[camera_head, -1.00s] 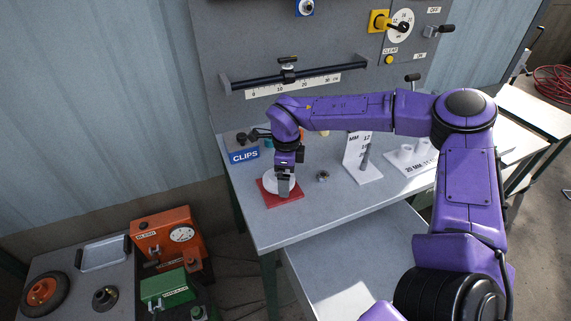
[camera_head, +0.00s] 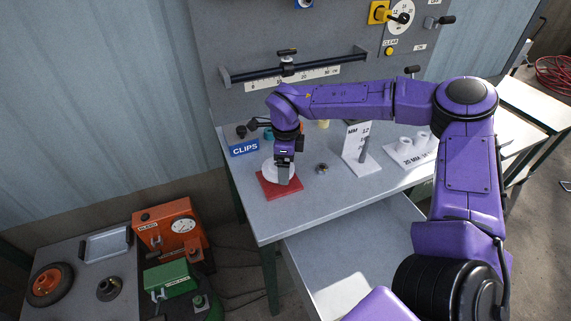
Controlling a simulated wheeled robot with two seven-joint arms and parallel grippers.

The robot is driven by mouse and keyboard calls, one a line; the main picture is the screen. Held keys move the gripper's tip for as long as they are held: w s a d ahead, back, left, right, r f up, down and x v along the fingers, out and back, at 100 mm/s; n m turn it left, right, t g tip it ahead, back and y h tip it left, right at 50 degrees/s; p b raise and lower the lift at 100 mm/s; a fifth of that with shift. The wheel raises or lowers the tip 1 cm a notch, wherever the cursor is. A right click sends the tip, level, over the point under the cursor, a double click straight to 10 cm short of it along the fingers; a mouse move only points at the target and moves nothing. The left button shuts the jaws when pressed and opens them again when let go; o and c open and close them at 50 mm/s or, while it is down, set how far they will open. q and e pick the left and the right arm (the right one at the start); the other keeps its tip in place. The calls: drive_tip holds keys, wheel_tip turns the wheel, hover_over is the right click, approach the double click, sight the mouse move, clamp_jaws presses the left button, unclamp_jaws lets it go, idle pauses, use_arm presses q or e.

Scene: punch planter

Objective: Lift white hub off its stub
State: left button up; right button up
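The white hub (camera_head: 269,169) sits on the red square base (camera_head: 268,190) near the left end of the grey bench. The stub is hidden. My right gripper (camera_head: 283,178) points down over the hub, its grey fingers at the hub's right part and covering some of it. I cannot tell whether the fingers are open or shut on it. My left gripper is not in view.
A blue CLIPS box (camera_head: 243,147) stands behind the base. A small metal nut-like piece (camera_head: 322,169) and a white MM stand (camera_head: 358,152) are to the right. A panel with a slide rail (camera_head: 290,70) rises behind. The front of the bench is clear.

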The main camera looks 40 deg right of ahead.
drive_tip(key=shift+r+p, duration=2)
drive_tip(key=shift+r, duration=0.4)
drive_tip(key=shift+f, duration=0.1)
